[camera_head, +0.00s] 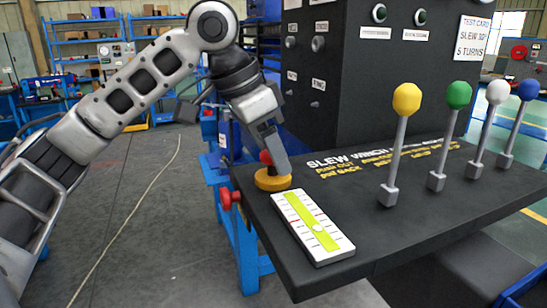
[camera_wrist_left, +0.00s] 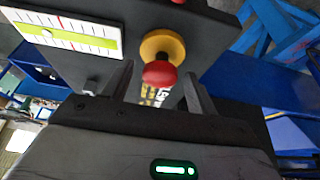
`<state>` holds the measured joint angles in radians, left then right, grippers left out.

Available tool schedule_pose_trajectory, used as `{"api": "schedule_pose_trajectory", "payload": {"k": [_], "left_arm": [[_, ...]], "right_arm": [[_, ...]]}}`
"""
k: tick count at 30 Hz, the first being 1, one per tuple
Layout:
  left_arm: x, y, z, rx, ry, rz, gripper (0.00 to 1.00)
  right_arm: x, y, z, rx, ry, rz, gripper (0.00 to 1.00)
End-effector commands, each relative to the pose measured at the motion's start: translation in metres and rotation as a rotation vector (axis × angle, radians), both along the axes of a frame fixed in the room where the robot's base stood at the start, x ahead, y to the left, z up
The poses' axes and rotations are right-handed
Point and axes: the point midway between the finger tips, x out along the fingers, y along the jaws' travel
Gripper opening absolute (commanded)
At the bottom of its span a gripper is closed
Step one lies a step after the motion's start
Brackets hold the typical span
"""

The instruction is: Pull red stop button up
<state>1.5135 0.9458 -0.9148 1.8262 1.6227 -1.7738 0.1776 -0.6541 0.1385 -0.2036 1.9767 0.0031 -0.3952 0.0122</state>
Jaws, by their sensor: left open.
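My left gripper (camera_head: 277,150) is above the base, and one finger hides part of the button in the head view. In the left wrist view the red button (camera_wrist_left: 159,74) and its yellow base (camera_wrist_left: 162,45) lie between the two fingers of my left gripper (camera_wrist_left: 160,78). The fingers are apart, with a visible gap on each side of the button. My right gripper is not in view.
A white and yellow-green gauge (camera_head: 313,227) lies beside the button. Levers with yellow (camera_head: 407,98), green (camera_head: 458,95), white (camera_head: 497,92) and blue (camera_head: 528,90) knobs stand to the right. Another red knob (camera_head: 230,197) projects from the console's left side. A black upright panel (camera_head: 380,85) rises behind.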

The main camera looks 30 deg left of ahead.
Motion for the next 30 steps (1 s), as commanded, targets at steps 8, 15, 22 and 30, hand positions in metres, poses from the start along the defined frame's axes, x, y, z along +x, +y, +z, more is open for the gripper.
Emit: {"api": "schedule_pose_trajectory", "payload": {"k": [8, 15, 22, 30], "left_arm": [[0.0, 0.0, 0.001, 0.0, 0.001, 0.0, 0.58], [0.0, 0.0, 0.022, -0.001, 0.001, 0.0, 0.58], [0.0, -0.001, 0.044, 0.0, -0.001, -0.001, 0.58], [0.0, 0.0, 0.067, 0.0, 0.0, -0.001, 0.58]], "right_arm": [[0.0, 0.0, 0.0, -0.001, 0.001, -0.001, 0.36], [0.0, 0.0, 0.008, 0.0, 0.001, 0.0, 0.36], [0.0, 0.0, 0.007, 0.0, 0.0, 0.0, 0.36], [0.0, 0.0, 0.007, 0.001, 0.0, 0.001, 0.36]]}}
